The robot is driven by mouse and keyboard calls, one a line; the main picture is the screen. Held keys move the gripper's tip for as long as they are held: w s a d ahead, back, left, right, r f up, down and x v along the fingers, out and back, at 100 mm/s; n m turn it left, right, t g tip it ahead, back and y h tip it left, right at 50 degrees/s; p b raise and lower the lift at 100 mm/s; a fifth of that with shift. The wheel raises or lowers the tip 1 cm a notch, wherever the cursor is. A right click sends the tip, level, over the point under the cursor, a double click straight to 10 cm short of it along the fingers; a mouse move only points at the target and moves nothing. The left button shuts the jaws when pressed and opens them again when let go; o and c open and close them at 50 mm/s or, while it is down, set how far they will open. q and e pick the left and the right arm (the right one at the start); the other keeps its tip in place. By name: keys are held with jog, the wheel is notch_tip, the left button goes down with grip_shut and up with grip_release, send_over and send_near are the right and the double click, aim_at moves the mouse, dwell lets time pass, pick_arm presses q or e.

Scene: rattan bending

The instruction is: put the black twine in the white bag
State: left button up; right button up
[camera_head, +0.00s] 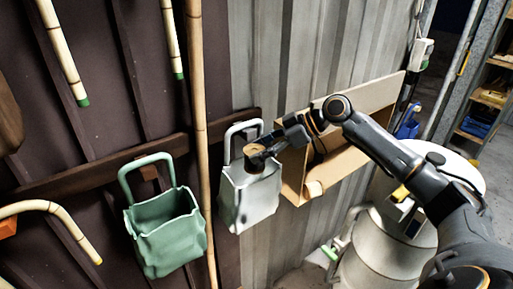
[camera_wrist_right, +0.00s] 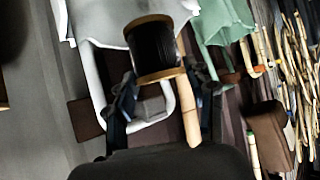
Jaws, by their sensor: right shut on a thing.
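The white bag (camera_head: 249,203) hangs by its handle on the wall rail in the middle of the head view. My right gripper (camera_head: 266,145) is at the bag's upper edge, shut on the black twine (camera_head: 254,160), a dark spool with wooden ends. In the right wrist view the black twine (camera_wrist_right: 152,45) sits beyond the fingertips of the right gripper (camera_wrist_right: 165,88), with the white bag (camera_wrist_right: 100,22) behind it. The spool overlaps the bag's opening in the head view; I cannot tell whether it is inside the rim. My left gripper is not in view.
A green bag (camera_head: 165,232) hangs to the left, past a vertical bamboo pole (camera_head: 199,110). An open cardboard box (camera_head: 360,100) is on the wall just right of the white bag. A pale metal drum (camera_head: 385,255) stands lower right.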

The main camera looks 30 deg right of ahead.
jog(key=o, duration=1.3)
jog(key=shift+c, duration=0.2)
jog(key=shift+s+d+r, duration=0.15)
jog(key=shift+d+r, duration=0.05)
jog(key=shift+r, duration=0.05)
jog(key=v, duration=1.1)
jog(key=shift+s, duration=0.2)
jog(key=shift+r, duration=0.2)
